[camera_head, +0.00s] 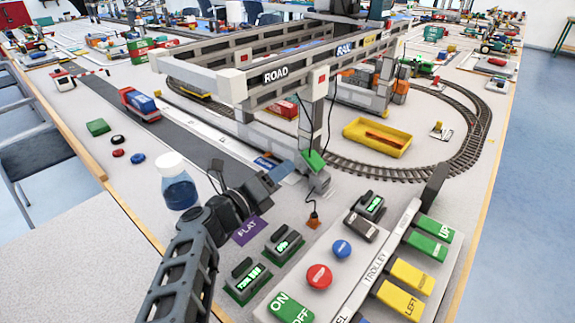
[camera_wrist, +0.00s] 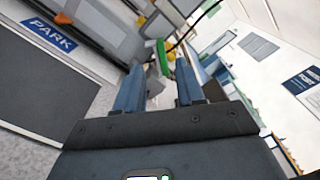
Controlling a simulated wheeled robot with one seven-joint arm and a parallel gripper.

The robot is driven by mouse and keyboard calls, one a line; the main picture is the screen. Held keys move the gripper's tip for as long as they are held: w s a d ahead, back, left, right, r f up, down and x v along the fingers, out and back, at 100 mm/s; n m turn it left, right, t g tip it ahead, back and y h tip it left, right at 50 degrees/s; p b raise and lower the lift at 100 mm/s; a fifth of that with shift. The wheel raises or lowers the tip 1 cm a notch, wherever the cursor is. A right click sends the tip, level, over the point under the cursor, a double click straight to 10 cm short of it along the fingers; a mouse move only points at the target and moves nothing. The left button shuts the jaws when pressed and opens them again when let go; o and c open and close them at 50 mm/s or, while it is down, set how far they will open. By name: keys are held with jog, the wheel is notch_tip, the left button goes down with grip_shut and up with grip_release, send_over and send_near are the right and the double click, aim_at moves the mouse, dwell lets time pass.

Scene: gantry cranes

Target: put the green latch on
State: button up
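The green latch (camera_head: 313,160) sits low on the near leg of the gantry crane (camera_head: 312,112), above a grey foot block, and looks tilted. In the wrist view the green latch (camera_wrist: 163,55) stands as a narrow strip just beyond and between my fingertips. My gripper (camera_head: 292,166) reaches in from the lower left, with its blue-grey fingers close to the latch. In the wrist view my gripper (camera_wrist: 160,66) has its fingers apart, with no object clearly clamped. Whether a finger touches the latch cannot be told.
A dark cable hangs by the crane leg to an orange plug (camera_head: 313,219). A control panel (camera_head: 345,262) with coloured buttons lies at the front right. A blue bottle (camera_head: 178,190) stands left of my gripper. A yellow tray (camera_head: 377,138) lies behind, inside the curved track.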

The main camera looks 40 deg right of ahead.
aim_at(303, 156)
jog(key=d, duration=0.3)
jog(key=w+d+p, duration=0.1)
jog(key=d, duration=0.3)
jog(key=shift+w+d, duration=0.1)
jog(key=shift+w, duration=0.1)
grip_shut()
